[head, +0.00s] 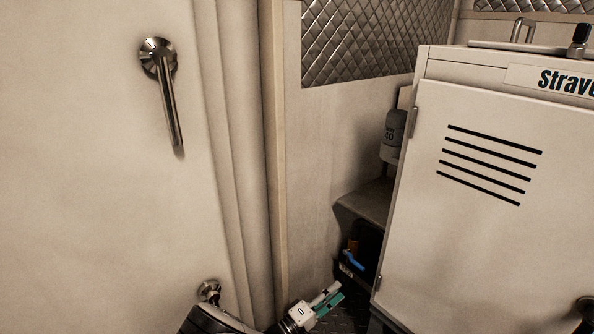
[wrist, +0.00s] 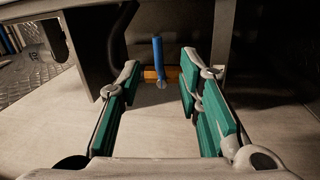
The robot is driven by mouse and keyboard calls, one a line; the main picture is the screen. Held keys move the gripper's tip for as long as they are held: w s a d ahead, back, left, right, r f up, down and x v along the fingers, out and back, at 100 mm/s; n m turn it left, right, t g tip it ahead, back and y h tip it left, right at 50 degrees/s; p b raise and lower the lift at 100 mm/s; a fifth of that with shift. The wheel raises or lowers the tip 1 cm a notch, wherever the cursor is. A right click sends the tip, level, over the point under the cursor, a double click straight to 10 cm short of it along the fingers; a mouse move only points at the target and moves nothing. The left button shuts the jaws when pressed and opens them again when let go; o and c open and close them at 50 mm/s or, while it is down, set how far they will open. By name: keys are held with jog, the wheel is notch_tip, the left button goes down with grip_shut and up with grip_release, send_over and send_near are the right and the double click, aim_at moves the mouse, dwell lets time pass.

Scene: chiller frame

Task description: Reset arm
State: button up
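My gripper (head: 326,298) is low in the head view, in front of the gap between the wall and the white cabinet. In the wrist view my gripper (wrist: 160,105) has its two green-padded fingers spread wide apart, with nothing between them. Beyond the fingertips is a blue lever handle (wrist: 158,52) on an orange-brown fitting (wrist: 150,74). The blue lever also shows in the head view (head: 353,262), in the dark recess just past my gripper. I see no contact between the fingers and the lever.
A white cabinet (head: 470,240) with slots stands close on the right. A pale door with a long metal handle (head: 170,95) is on the left. A grey cylinder (head: 392,135) sits above a shelf (head: 366,200) behind the gap. The gap around my gripper is narrow.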

jog(key=s+d+r+m+g+y, duration=0.1)
jog(key=s+d+r+m+g, duration=0.2)
jog(key=r+g, duration=0.35)
jog(key=s+d+r+m+g+y, duration=0.2)
jog(key=s+d+r+g, duration=0.1)
jog(key=r, duration=0.6)
jog(key=s+d+r+m+g+y, duration=0.1)
jog(key=s+d+r+m+g, duration=0.2)
jog(key=r, duration=0.5)
jog(key=s+d+r+g+y, duration=0.1)
jog(key=s+r+g+y, duration=0.2)
jog(key=s+r+y, duration=0.7)
jog(key=s+a+r+n+t+y, duration=0.1)
jog(key=s+a+r+t, duration=0.15)
jog(key=s, duration=0.95)
jog(key=s+a+r+n+t+y, duration=0.1)
jog(key=s+r+t, duration=0.15)
jog(key=s, duration=0.85)
notch_tip(320, 180, up, 36)
jog(key=t+p, duration=0.3)
jog(key=p, duration=3)
jog(key=shift+s+f+y+p, duration=0.15)
jog(key=shift+s+y+p, duration=0.05)
jog(key=shift+y+p, duration=0.15)
jog(key=shift+t, duration=0.25)
